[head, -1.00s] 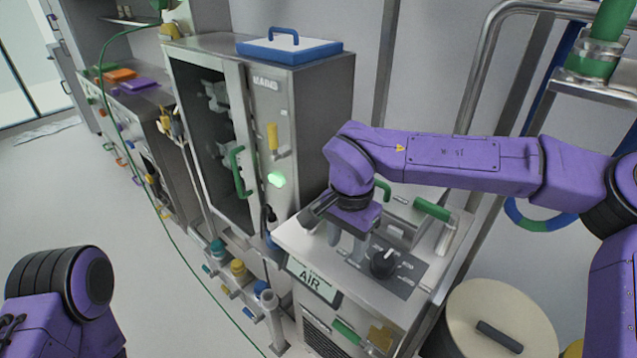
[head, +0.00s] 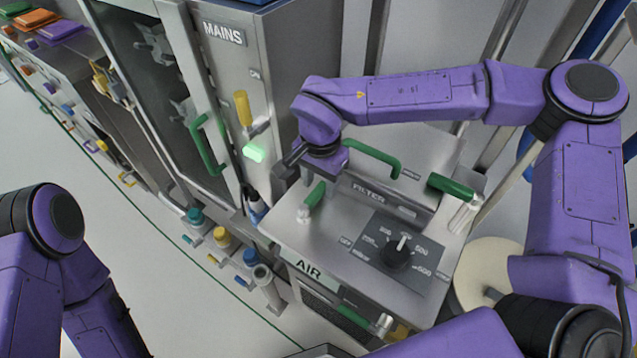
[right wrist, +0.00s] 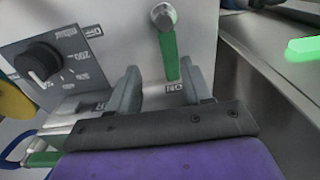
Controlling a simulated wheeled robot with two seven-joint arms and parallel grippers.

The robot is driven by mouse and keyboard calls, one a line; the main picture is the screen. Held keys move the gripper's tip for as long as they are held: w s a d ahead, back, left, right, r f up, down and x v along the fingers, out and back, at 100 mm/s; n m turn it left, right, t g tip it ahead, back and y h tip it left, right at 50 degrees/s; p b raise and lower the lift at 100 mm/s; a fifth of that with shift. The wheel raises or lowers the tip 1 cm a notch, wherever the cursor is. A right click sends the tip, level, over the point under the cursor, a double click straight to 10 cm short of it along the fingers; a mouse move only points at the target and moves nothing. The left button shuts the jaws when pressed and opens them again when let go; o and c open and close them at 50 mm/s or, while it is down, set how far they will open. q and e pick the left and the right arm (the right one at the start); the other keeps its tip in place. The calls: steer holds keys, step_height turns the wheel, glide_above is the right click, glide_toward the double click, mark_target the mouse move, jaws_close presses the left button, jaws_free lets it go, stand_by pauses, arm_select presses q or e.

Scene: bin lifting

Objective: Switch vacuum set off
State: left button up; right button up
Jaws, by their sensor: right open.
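The vacuum set is a steel box marked AIR (head: 285,232). On its top at the left is a green lever (head: 314,196) on a metal pivot. In the right wrist view the green lever (right wrist: 168,55) points towards the ON lettering. A black dial (head: 397,254) with a white pointer sits on a dark numbered plate; the dial (right wrist: 40,60) also shows in the wrist view. My right gripper (head: 312,175) is open, just behind the lever; in the wrist view the lever's end lies between its fingers (right wrist: 160,85). Contact cannot be told. My left gripper is out of view.
The MAINS cabinet (head: 225,32), with a lit green lamp (head: 254,153) and a yellow handle, stands close at the left. A green bar handle (head: 370,155) is behind the FILTER lettering. Another green handle (head: 450,185) is at the right, near a round pale lid (head: 490,262).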

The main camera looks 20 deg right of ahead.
mark_target(316, 188)
steer(key=f, duration=0.1)
steer(key=w+f, duration=0.2)
steer(key=f, duration=0.1)
steer(key=shift+a+f, duration=0.1)
steer(key=shift+w+f, duration=0.2)
steer(key=shift+w, duration=0.05)
steer(key=shift+s+r, duration=0.3)
steer(key=shift+s, duration=0.15)
steer(key=shift+c, duration=0.3)
steer(key=shift+s, duration=0.1)
steer(key=c, duration=0.5)
jaws_close()
